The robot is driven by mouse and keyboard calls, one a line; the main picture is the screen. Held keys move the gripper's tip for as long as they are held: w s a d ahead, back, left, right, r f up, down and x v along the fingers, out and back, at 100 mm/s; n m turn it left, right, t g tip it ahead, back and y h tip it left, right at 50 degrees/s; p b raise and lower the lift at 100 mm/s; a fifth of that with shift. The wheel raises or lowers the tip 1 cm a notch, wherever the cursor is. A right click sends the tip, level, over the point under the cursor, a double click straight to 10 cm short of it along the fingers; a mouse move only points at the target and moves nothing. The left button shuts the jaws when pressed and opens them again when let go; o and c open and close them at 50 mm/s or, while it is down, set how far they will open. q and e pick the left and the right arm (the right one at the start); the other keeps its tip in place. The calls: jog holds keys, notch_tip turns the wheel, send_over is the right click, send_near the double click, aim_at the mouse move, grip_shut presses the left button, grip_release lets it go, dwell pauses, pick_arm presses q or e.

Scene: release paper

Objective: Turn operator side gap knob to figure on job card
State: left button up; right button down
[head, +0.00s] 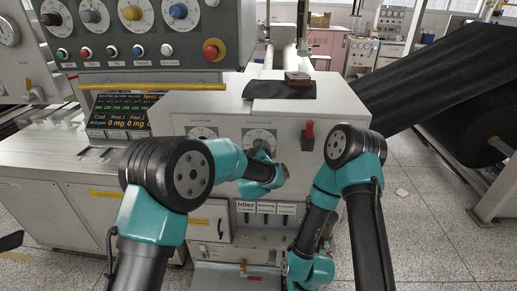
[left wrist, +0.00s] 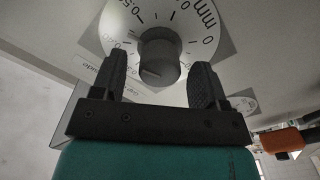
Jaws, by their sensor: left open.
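The gap knob (left wrist: 158,57) is a dark grey round knob on a white dial (left wrist: 122,22) marked in mm. In the head view this dial (head: 259,136) is the right one of two on the white cabinet front. My left gripper (left wrist: 157,70) is open, with one finger on each side of the knob; I cannot tell whether they touch it. In the head view my left wrist (head: 262,174) covers the area below the dial. The label near the dial is only partly readable. I cannot make out which item is the job card. My right gripper is hidden behind its arm.
A second dial (head: 203,132) sits just left. A red knob (head: 308,130) stands to the right, near my right arm. Above left is a panel with several knobs and a red button (head: 213,50).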

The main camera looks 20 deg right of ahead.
pick_arm(q)
jog(key=shift+x, duration=1.05)
jog(key=shift+c, duration=0.4)
jog(key=c, duration=0.8)
jog(key=shift+c, duration=0.2)
jog(key=shift+n, duration=0.4)
jog(key=n, duration=0.9)
jog(key=shift+n, duration=2)
